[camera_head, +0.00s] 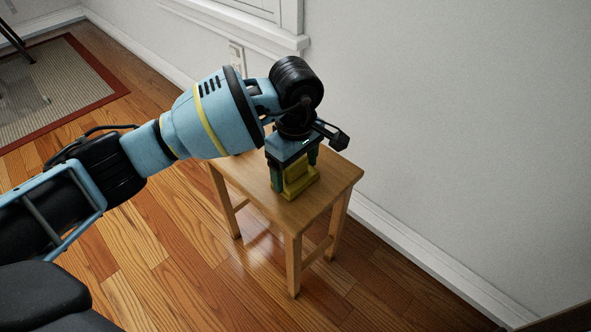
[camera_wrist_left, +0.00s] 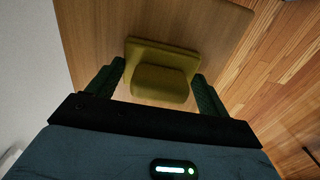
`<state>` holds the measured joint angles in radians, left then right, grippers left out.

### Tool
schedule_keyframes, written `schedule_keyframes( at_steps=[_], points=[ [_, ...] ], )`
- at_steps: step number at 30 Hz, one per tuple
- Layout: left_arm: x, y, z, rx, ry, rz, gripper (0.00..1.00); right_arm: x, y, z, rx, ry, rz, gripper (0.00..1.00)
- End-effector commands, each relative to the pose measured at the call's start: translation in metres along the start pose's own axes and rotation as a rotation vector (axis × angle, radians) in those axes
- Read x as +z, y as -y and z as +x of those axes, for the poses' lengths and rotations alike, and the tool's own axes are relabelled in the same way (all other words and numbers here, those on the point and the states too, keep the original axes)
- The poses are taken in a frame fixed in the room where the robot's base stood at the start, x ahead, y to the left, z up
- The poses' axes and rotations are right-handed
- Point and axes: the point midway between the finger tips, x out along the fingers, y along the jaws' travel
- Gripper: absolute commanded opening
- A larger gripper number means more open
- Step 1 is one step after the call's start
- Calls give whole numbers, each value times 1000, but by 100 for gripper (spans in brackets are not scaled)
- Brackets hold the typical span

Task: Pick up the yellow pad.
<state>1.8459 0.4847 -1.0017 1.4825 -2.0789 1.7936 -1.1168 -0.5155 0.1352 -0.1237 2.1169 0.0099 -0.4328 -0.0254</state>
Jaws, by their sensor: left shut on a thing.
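The yellow pad (camera_head: 298,187) is at the top of a small wooden stool (camera_head: 333,183), a wide flat base with a raised block on it. My left gripper (camera_head: 295,176) points down over the stool and is shut on the pad, a green finger on either side. In the left wrist view the pad (camera_wrist_left: 160,82) sits between the two fingers of the gripper (camera_wrist_left: 160,85). I cannot tell whether its underside touches the stool top. My right gripper is not in view.
The stool stands on a wooden floor (camera_head: 180,260) close to a white wall (camera_head: 470,120) with a baseboard. A window sill (camera_head: 250,32) is behind my arm. A red-bordered rug (camera_head: 60,85) lies at the far left. The front of the stool top is bare.

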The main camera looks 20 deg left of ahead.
Motion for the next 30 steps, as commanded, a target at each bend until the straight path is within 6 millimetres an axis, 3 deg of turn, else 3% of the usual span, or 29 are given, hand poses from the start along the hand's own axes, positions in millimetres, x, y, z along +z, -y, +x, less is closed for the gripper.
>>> schedule_keyframes(
  at_steps=[5, 13, 24, 30],
  points=[
    [0, 0, -8, 2, -1, 0, 56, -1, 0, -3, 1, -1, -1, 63],
    [3, 2, -41, 1, -2, 3, 56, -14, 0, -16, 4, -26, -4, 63],
    [79, 56, -48, 2, 1, 5, 56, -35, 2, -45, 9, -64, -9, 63],
    [111, 78, -50, 1, 1, 4, 56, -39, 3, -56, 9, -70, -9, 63]
  ],
)
